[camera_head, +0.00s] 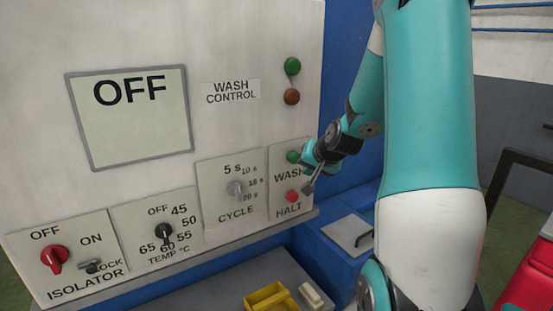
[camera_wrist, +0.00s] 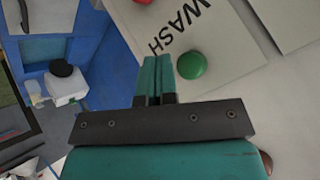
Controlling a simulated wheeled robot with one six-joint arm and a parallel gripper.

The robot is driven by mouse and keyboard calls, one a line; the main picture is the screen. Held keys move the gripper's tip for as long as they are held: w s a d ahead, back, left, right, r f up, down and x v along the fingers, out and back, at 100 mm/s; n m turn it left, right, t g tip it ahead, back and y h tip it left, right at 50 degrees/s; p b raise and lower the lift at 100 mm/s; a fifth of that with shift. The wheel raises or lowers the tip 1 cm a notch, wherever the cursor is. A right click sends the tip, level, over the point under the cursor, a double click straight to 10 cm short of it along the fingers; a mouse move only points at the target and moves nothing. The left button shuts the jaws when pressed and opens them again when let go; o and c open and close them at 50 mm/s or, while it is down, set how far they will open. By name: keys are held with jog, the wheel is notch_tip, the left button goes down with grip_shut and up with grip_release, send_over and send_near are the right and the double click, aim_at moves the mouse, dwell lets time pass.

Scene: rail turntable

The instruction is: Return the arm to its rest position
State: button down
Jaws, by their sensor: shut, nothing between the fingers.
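My gripper (camera_head: 309,187) is shut and empty. In the head view it is at the right edge of the wash control panel (camera_head: 228,135), close to the WASH and HALT buttons. The green WASH button (camera_head: 293,157) is just above it and the red HALT button (camera_head: 292,196) is beside and below it. In the wrist view the closed fingertips (camera_wrist: 157,62) show in front of the panel, with the green button (camera_wrist: 191,65) to their right. I cannot tell whether the fingertips touch the panel. My arm reaches down from the upper right in the head view.
The panel carries a display (camera_head: 133,118) reading OFF, a red isolator knob (camera_head: 55,259), a temperature knob (camera_head: 163,232) and a cycle knob (camera_head: 236,188). A yellow tray (camera_head: 271,299) lies below. A red object (camera_head: 532,275) and a dark frame stand at the right.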

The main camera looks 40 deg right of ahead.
jog(key=s+a+n+g+y+b, duration=0.1)
jog(key=a+n+g+y+b, duration=0.3)
jog(key=a, duration=1)
jog(key=s+a+n+t+y, duration=0.15)
jog(key=a+n, duration=0.45)
jog(key=a, duration=0.9)
jog(key=s+a+n+g+y+b, duration=0.1)
jog(key=s+a+n+g, duration=0.5)
jog(key=s+a, duration=0.6)
jog(key=s+n+b, duration=0.1)
jog(key=s+n, duration=0.1)
jog(key=s, duration=0.2)
jog(key=shift+b, duration=0.3)
jog(key=shift+d+y, duration=0.1)
jog(key=shift+y, duration=0.15)
